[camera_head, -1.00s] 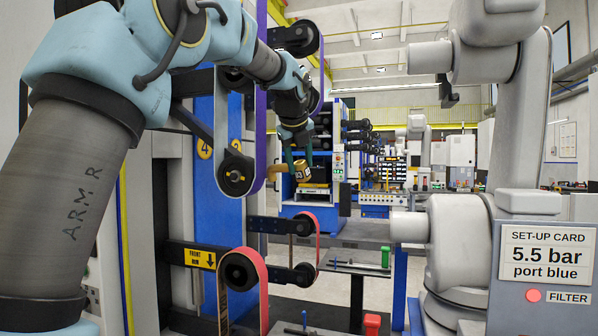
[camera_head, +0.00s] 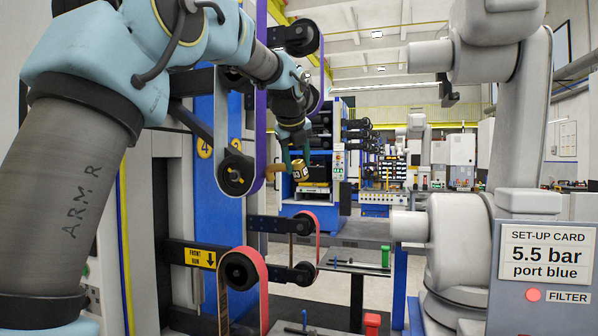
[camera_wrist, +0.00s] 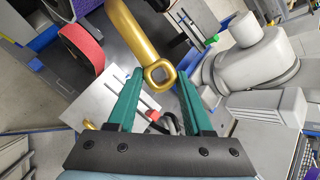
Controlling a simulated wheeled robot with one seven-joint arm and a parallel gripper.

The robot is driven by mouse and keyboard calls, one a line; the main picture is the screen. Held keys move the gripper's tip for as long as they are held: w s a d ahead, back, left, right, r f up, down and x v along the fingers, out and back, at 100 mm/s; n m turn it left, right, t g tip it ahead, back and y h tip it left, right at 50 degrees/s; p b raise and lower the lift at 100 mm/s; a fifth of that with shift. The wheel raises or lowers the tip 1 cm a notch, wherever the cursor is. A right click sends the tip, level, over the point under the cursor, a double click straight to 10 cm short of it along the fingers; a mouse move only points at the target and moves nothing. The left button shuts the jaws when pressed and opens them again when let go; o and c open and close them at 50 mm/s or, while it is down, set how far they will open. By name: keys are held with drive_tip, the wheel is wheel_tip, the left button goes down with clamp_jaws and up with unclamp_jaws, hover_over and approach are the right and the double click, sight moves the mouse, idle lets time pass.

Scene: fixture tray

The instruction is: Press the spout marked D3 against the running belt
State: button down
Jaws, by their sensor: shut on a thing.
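The gold spout (camera_head: 300,171) is a bent tube with a small marking on its side; a 3 shows, the rest is hard to read. It also shows in the wrist view (camera_wrist: 138,38), its hollow squared end between the fingers. My gripper (camera_head: 295,157) has green fingers, also in the wrist view (camera_wrist: 158,92), and is shut on the spout. The purple belt (camera_head: 260,100) runs upright around black rollers. The spout's left end is right beside the belt's lower curve; I cannot tell whether they touch.
A red belt (camera_head: 262,285) on black rollers stands below the purple one. A grey bench (camera_head: 355,267) with a green clamp is to the right. A large white robot arm (camera_head: 455,240) and a set-up card (camera_head: 546,255) fill the right side.

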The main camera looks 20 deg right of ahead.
drive_tip(key=shift+w+a+r+p, duration=0.15)
drive_tip(key=shift+w+a+p, duration=0.25)
drive_tip(key=shift+a+p, duration=0.1)
idle(1.2)
drive_tip(key=shift+s+d+p, duration=0.1)
drive_tip(key=shift+d+p, duration=0.05)
drive_tip(key=shift+p, duration=0.5)
idle(0.9)
drive_tip(key=shift+s+d+p, duration=0.35)
drive_tip(key=shift+s+d, duration=1.15)
drive_tip(key=shift+d, duration=0.1)
drive_tip(key=shift+s+d, duration=0.1)
drive_tip(key=s+d+p, duration=0.1)
drive_tip(key=s+d, duration=0.4)
drive_tip(key=shift+s+d, duration=0.15)
drive_tip(key=shift+d, duration=0.2)
